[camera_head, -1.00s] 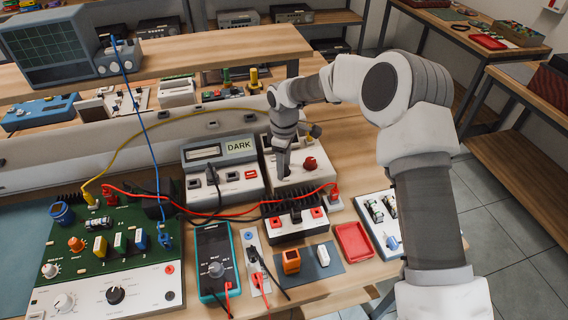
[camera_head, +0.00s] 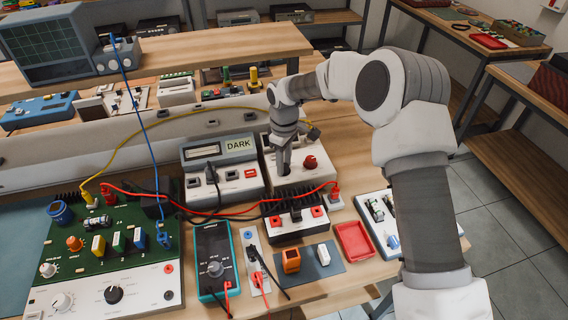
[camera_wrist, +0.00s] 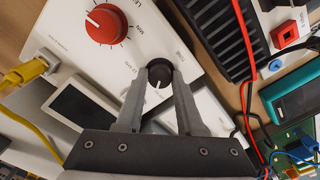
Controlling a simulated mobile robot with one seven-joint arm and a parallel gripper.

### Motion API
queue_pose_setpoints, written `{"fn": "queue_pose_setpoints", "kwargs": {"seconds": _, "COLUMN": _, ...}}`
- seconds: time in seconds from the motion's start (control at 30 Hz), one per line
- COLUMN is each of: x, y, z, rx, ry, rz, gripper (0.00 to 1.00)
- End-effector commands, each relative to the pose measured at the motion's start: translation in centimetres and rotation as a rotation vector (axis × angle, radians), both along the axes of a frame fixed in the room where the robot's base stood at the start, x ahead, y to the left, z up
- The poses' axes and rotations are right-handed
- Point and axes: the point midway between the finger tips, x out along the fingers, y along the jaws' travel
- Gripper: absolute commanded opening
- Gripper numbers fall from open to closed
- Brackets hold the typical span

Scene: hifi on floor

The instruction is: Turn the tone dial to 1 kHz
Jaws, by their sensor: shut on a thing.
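The tone dial (camera_wrist: 160,70) is a small black knob on a white panel, with a white pointer line on its lower side in the wrist view, toward my gripper. Small print stands around it, too blurred to read with certainty. My gripper (camera_wrist: 158,82) has one grey finger on each side of the dial and is shut on it. In the head view, my gripper (camera_head: 283,163) points down at the white box (camera_head: 318,174), left of its red knob (camera_head: 310,163). The gripper mostly hides the dial there.
The larger red knob (camera_wrist: 107,24) is close by on the same panel. A yellow plug (camera_wrist: 25,72) and dark display (camera_wrist: 85,108) are also near. A black-finned unit (camera_head: 287,205) with red cables stands in front. A meter box (camera_head: 223,168) reading DARK stands left.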

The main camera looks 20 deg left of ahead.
Motion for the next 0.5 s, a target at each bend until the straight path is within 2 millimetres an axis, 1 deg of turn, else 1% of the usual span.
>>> {"fn": "queue_pose_setpoints", "kwargs": {"seconds": 0.3, "x": 0.03, "y": 0.11, "z": 0.04, "rx": 0.001, "ry": -0.003, "rz": -0.268, "gripper": 0.00}}
{"fn": "queue_pose_setpoints", "kwargs": {"seconds": 0.5, "x": 0.07, "y": 0.06, "z": 0.05, "rx": 0.001, "ry": -0.003, "rz": -0.411, "gripper": 0.00}}
